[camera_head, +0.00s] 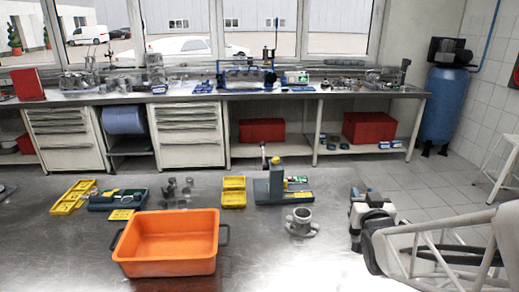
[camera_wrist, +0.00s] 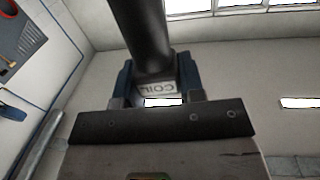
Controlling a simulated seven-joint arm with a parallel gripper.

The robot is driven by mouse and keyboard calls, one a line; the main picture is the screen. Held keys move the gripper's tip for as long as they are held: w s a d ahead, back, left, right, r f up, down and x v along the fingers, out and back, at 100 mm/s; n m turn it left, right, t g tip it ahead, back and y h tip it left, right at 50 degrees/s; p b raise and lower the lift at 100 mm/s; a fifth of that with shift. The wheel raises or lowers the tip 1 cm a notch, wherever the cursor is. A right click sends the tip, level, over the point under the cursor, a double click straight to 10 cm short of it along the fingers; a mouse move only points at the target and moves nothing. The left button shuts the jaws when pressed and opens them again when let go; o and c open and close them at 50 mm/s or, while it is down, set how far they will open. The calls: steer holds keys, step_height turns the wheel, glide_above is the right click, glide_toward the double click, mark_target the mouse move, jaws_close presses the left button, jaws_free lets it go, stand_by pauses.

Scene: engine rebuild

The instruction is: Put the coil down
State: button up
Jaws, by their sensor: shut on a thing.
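My gripper (camera_wrist: 156,100) is shut on the coil (camera_wrist: 152,40), a dark cylinder with a pale tag reading COIL, in the wrist view. Blue pieces flank the coil's near end, between my fingers. In the head view my gripper (camera_head: 366,208) is at the right part of the metal table, apart from the orange tray. The coil is mostly hidden there; only small dark and blue parts show near the gripper. I cannot tell whether the coil touches the table.
An orange tray (camera_head: 166,270) stands front left on the metal table (camera_head: 60,255). A cluttered workbench (camera_head: 240,96) is behind.

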stand_by(0.4)
steer(key=shift+w+a+y, duration=0.3)
steer(key=shift+w+a, duration=0.05)
steer(key=shift+a, duration=0.4)
steer(key=a+n+g+y, duration=0.2)
steer(key=a+n+y, duration=0.3)
steer(key=a, duration=1.5)
steer(key=a+n+g+y, duration=0.3)
steer(key=a+y, duration=0.6)
steer(key=a, duration=1.2)
steer(key=shift+w+r+n, duration=0.25)
steer(key=shift+r+n, duration=0.1)
steer(key=shift+n, duration=0.85)
steer(key=shift+f, duration=0.1)
step_height(320, 180, down, 6)
